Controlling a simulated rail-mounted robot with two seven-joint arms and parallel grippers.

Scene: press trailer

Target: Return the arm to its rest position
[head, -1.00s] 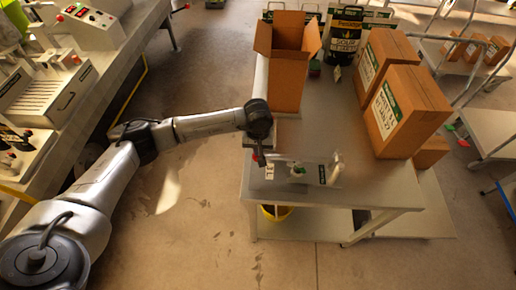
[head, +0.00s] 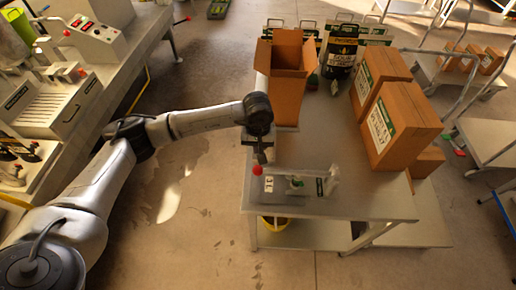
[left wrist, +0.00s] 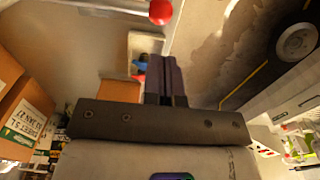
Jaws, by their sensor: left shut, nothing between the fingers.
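My left arm (head: 190,124) reaches in from the left in the head view. Its gripper (head: 262,155) points down above the near left part of the grey table. The gripper is shut and empty; its dark fingers (left wrist: 166,78) lie together in the left wrist view. A red ball knob (head: 257,170) shows just below the fingertips in the head view. The knob also shows beyond the fingertips in the left wrist view (left wrist: 160,11), with a gap between. My right gripper is not in view.
The grey table (head: 375,195) carries an open cardboard box (head: 287,90), closed cartons (head: 400,125), a dark labelled bag (head: 340,55) and a clear device (head: 312,187) at the front. A bench with machines (head: 50,95) stands left. Floor between bench and table is free.

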